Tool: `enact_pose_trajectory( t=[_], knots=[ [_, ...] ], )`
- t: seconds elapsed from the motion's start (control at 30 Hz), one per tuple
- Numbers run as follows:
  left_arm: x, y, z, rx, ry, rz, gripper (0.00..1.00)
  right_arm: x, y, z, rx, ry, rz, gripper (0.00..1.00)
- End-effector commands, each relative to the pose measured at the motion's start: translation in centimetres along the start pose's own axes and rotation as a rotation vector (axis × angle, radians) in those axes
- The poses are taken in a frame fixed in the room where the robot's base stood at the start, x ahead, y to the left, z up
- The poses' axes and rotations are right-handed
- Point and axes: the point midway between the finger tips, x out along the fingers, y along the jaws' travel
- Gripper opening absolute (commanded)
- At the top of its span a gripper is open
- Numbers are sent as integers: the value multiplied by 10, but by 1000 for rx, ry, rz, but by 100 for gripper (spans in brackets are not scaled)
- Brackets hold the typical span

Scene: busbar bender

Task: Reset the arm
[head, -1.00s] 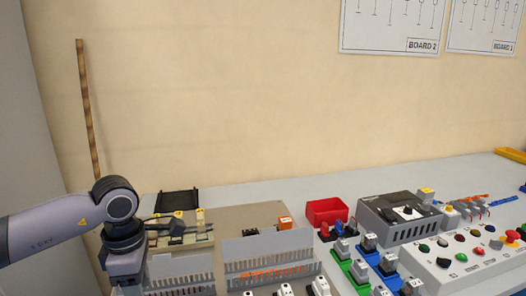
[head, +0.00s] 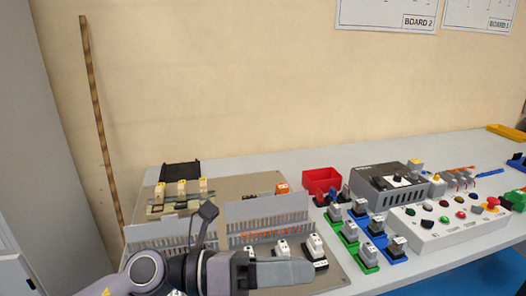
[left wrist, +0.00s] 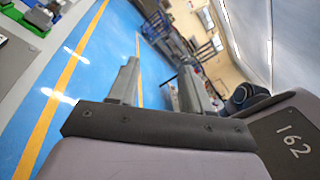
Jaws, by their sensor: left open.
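My left arm comes in at the bottom left of the head view. Its left gripper (head: 290,271) points right, in front of the near edge of the bench, and covers part of the lower panel. In the left wrist view the two fingers (left wrist: 160,82) stand apart with nothing between them. My right gripper is not in view.
The bench (head: 335,166) carries a panel with grey slotted ducts (head: 268,210), a red bin (head: 321,181), a grey device (head: 390,186), green and blue blocks, and a push-button box (head: 445,220). The left wrist view shows open blue floor (left wrist: 95,62) with yellow lines.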

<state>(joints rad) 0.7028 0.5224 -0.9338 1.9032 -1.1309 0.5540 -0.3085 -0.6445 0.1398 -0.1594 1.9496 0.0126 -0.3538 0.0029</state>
Motion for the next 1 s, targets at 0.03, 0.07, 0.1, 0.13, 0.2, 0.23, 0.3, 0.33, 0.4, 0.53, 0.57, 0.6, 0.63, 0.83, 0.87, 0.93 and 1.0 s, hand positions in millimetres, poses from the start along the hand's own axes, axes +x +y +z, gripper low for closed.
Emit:
enact_pose_trajectory(
  t=[0.03,0.07,0.1,0.13,0.2,0.23,0.3,0.33,0.4,0.53,0.57,0.6,0.63,0.83,0.87,0.93,1.0],
  knots=[
    [0,-8,11,-90,-122,-30,49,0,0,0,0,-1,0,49],
    [-1,-11,19,-142,-193,-43,49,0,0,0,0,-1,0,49],
    [-6,-13,30,-214,-289,-57,49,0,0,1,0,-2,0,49],
    [-10,-13,38,-270,-359,-65,49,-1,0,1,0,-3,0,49],
    [-24,-10,54,-403,-523,-77,49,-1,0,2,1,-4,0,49],
    [-32,-6,59,-463,-591,-79,49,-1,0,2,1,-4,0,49],
    [-52,5,68,-605,-749,-76,49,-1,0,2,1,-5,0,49],
    [-62,10,70,-667,-815,-72,49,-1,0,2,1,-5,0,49],
    [-86,27,70,-814,-968,-55,49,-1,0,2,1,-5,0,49],
    [-134,61,49,-1093,-1239,6,49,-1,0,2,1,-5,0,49],
    [-145,69,41,-1159,-1298,25,49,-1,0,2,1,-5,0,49],
    [-159,79,28,-1247,-1377,54,49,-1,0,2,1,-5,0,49],
    [-170,86,17,-1311,-1434,77,49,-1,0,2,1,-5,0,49],
    [-230,113,-83,-1738,-1787,288,49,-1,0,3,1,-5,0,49],
    [-237,113,-100,-1796,-1832,325,49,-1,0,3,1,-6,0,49],
    [-249,110,-135,-1916,-1921,410,49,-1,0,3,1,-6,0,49],
    [-258,105,-165,-2015,-1991,489,49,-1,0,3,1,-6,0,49]
  ],
)
